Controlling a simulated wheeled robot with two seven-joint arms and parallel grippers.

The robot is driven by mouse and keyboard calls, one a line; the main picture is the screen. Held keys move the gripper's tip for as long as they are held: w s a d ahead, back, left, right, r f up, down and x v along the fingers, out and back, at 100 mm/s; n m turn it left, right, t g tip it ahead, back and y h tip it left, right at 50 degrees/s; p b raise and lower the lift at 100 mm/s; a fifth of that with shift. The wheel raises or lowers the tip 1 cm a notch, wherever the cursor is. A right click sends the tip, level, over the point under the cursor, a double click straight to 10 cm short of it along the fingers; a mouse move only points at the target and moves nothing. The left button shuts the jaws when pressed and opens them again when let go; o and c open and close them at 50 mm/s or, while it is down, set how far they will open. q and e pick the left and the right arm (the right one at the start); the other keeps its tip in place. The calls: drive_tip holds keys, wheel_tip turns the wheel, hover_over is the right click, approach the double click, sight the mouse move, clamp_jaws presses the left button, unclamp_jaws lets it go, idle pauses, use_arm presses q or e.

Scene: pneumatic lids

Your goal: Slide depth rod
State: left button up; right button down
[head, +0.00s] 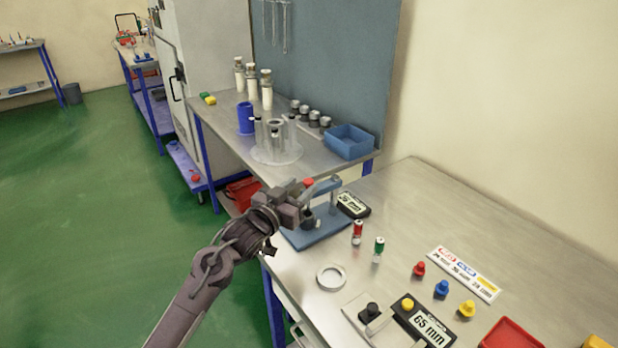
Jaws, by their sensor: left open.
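A black gauge (428,326) reading "65 mm" lies at the bottom right of the bench, with a yellow knob (407,304) on it. A grey plate with a black knob (372,310) and a pale bar adjoins it on the left; I cannot tell which part is the rod. My left gripper (297,203) is open, far to the upper left of the gauge. It is over the blue base (318,234) of a small stand with a red knob (308,183), and partly hides that stand. I cannot tell whether it touches it. My right gripper is not in view.
A second display (353,205) stands behind the stand. A metal ring (331,277), a red-topped cylinder (357,232) and a green-topped cylinder (378,249) stand between stand and gauge. Coloured pegs (441,289) and a label strip (464,274) lie to the right. A red tray (511,334) is at bottom right.

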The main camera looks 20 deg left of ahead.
sight(305, 184)
use_arm(q)
drive_tip(key=x, duration=0.4)
drive_tip(key=shift+s+d+f, duration=0.1)
drive_tip(key=shift+p, duration=0.3)
drive_tip(key=c, duration=0.9)
clamp_jaws()
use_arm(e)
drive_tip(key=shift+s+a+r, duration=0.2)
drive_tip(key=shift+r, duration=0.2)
